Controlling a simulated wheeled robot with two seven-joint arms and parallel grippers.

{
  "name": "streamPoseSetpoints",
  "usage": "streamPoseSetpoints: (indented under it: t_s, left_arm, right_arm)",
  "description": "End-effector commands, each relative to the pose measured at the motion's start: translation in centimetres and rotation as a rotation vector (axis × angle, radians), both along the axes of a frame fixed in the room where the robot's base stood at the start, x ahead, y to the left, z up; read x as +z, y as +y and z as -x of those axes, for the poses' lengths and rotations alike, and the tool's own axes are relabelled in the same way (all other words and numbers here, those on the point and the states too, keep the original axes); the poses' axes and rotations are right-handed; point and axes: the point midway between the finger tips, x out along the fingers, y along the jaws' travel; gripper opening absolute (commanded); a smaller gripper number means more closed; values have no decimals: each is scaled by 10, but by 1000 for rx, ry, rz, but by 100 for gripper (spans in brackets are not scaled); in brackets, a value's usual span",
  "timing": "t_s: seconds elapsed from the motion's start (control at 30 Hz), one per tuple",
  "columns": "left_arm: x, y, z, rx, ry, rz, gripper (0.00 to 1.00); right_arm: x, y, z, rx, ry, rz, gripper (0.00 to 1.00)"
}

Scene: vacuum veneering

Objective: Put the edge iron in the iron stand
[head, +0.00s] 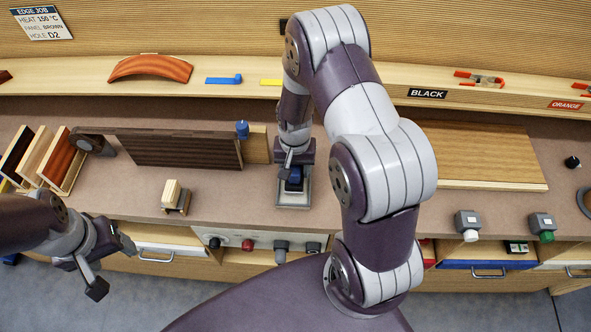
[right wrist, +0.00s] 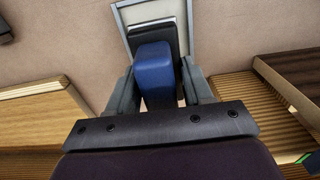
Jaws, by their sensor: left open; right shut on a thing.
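The edge iron (right wrist: 154,68) has a blue handle and a dark body. In the right wrist view my right gripper (right wrist: 165,88) is shut on its blue handle, with a finger on each side. My left gripper (head: 113,268) is open and empty at the lower left.
A dark panel (head: 178,150) stands upright left of the right gripper, with a blue clamp knob (head: 242,129) at its end. A light board (head: 478,158) lies to the right. Knobs line the bench front.

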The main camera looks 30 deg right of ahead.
Motion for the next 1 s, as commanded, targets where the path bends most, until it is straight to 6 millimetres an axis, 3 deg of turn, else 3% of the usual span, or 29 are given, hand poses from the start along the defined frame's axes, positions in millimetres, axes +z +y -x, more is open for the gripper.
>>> streamPoseSetpoints:
  t_s: [0.17,0.5,0.53,0.6,1.0]
  left_arm:
    - [9,0,0,0,0,0,63]
    - [5,0,0,0,0,0,63]
    - [5,0,0,0,0,0,63]
    - [6,0,0,0,0,0,63]
    - [5,0,0,0,-1,0,63]
  right_arm:
    - [-23,0,1,0,1,-1,0]
    - [-28,0,0,0,0,0,0]
    - [-29,0,1,0,1,-1,54]
    - [-28,0,1,0,0,0,76]
    - [-19,0,0,1,-2,0,76]
